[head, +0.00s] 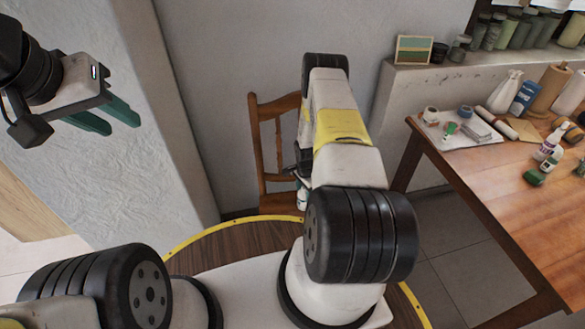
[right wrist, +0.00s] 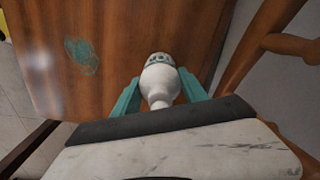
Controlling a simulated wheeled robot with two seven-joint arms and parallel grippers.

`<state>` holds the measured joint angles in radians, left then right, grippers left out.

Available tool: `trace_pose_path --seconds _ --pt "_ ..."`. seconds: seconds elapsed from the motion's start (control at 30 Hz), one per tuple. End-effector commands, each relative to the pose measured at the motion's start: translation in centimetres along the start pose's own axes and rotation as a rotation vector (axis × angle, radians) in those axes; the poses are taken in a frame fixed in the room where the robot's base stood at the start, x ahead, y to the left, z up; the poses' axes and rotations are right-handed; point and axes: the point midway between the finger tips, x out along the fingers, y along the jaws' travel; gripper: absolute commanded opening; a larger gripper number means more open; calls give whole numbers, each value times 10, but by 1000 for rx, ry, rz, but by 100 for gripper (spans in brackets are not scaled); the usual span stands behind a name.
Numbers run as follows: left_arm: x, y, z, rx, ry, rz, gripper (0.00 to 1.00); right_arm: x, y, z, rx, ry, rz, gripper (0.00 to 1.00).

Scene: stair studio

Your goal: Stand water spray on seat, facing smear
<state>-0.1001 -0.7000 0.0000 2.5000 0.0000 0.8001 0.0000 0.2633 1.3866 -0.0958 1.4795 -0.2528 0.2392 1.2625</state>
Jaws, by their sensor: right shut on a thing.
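The white water spray (right wrist: 160,80) is between the teal fingers of my right gripper (right wrist: 158,79), which is shut on it. It is over the wooden seat (right wrist: 110,20) in the right wrist view; I cannot tell whether it touches the seat. A greenish smear (right wrist: 82,57) lies on the seat, left of and beyond the bottle. In the head view the chair (head: 270,150) stands by the wall, and my right arm hides much of it and most of the right gripper. My left gripper (head: 112,120) is open and empty at the upper left.
A wooden table (head: 470,180) at the right holds a spray bottle (head: 550,143), a green-sided block (head: 535,176), rolls, jars and cloths. A ledge with a small picture (head: 413,50) is behind it. A chair rail (right wrist: 292,45) rises at the right of the seat.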

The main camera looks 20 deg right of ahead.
Motion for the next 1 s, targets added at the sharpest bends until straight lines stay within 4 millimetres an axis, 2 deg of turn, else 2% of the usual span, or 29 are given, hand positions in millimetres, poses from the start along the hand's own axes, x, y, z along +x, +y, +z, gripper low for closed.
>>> trace_pose_path --seconds 0.03,0.13,0.53,0.67,1.0 --pt "0 0 0 0 0 0 36 1 0 0 0 0 0 53" --pt "0 0 0 0 0 0 36 1 0 0 0 0 0 72" --pt "0 0 0 0 0 0 36 -4 0 0 0 0 0 72" --pt "0 0 0 0 0 0 36 -23 -1 -1 0 1 -2 72" --pt "0 0 0 0 0 0 36 -95 0 0 1 1 -2 72"
